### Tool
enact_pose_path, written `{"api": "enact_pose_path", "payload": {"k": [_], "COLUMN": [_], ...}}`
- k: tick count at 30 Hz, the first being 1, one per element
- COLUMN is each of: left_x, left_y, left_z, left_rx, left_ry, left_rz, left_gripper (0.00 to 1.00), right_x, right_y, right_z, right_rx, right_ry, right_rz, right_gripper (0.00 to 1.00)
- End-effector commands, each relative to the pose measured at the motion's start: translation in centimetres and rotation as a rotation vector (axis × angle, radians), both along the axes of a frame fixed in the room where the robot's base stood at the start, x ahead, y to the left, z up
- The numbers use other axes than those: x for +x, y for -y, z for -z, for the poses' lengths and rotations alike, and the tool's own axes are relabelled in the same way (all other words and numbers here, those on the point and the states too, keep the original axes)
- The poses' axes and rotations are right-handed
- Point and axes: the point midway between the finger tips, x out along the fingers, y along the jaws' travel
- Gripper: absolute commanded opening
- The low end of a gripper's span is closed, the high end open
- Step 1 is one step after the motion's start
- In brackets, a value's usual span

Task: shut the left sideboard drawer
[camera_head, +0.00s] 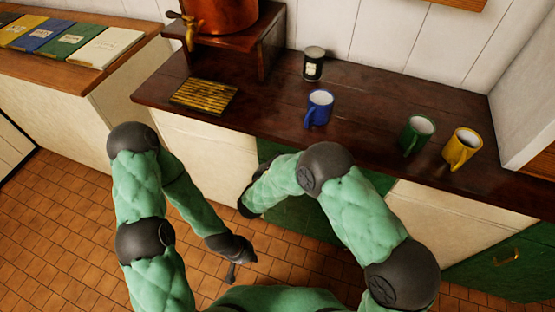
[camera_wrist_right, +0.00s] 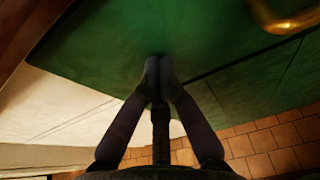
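The sideboard (camera_head: 365,103) has a dark wood top and green drawer fronts between cream panels. The left drawer's green front (camera_head: 372,180) shows partly behind my right arm; its handle is hidden in the head view. In the right wrist view a green front (camera_wrist_right: 130,35) fills the top, with a brass handle (camera_wrist_right: 285,21) at top right. I cannot tell how far the drawer stands out. My right gripper (camera_wrist_right: 158,70) is shut and empty, its tips at or very near the green front. My left gripper (camera_head: 232,272) hangs low over the floor, away from the sideboard; its fingers are unclear.
A blue mug (camera_head: 319,107), a green mug (camera_head: 417,135), a yellow mug (camera_head: 462,148), a dark tin (camera_head: 313,64) and a slatted mat (camera_head: 203,96) are on the top. A copper urn (camera_head: 222,14) stands at the back. The tiled floor (camera_head: 60,220) at left is clear.

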Motion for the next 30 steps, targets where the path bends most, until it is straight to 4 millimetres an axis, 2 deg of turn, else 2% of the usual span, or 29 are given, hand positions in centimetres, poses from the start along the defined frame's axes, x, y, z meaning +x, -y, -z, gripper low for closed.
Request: {"api": "enact_pose_path", "payload": {"k": [5, 15, 21, 30], "left_x": [0.0, 0.0, 0.0, 0.0], "left_y": [0.0, 0.0, 0.0, 0.0], "left_z": [0.0, 0.0, 0.0, 0.0], "left_rx": [0.000, 0.000, 0.000, 0.000], "left_ry": [0.001, 0.000, 0.000, 0.000], "left_rz": [0.000, 0.000, 0.000, 0.000], "left_gripper": [0.00, 0.00, 0.00, 0.00], "right_x": [-0.9, -7.0, -9.7, -11.0], "right_y": [-0.4, -2.4, -3.3, -3.6], "right_z": [-0.7, -2.5, -3.3, -3.7], "right_rx": [0.003, 0.000, 0.000, -0.001], "right_ry": [0.006, 0.004, 0.003, 0.002], "right_rz": [0.001, -0.004, -0.003, 0.000], "right_gripper": [0.00, 0.00, 0.00, 0.00]}}
